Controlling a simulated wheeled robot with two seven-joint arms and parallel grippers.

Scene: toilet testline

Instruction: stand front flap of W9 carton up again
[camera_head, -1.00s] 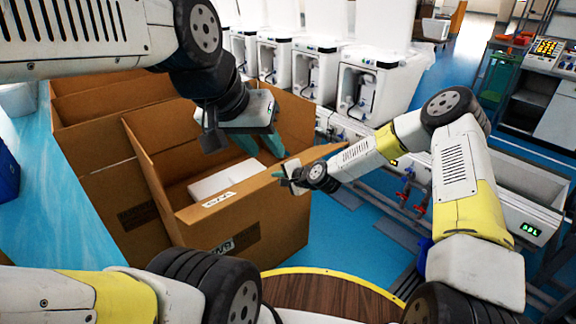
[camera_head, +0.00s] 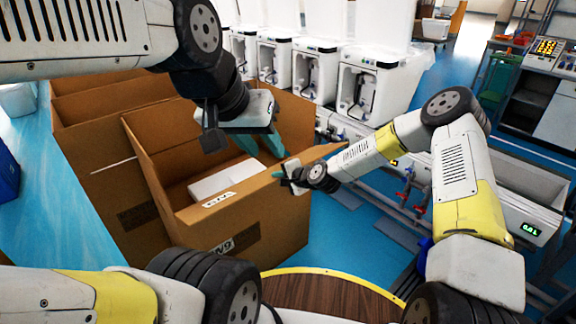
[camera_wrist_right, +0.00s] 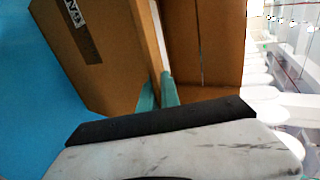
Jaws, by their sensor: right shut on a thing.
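The W9 carton (camera_head: 270,222) is an open brown box, with its W9 mark on the front wall (camera_head: 222,247). A cardboard flap (camera_head: 325,152) with a free corner reaches to the right from the carton's top front edge. My right gripper (camera_head: 281,176) is shut on the cardboard edge at the front right; its teal fingers straddle this edge in the right wrist view (camera_wrist_right: 157,92). My left gripper (camera_head: 262,145) is over the carton's right rear part, its teal fingers apart and pointing down, with nothing visible between them. The fold line near the right gripper is partly hidden.
A white block (camera_head: 212,183) lies inside the carton. More open cartons (camera_head: 100,103) stand behind and to the left. White toilet units (camera_head: 370,80) line the back, with a pipe rail at right. Blue floor shows between the carton and rail. A wooden round top (camera_head: 325,295) is in front.

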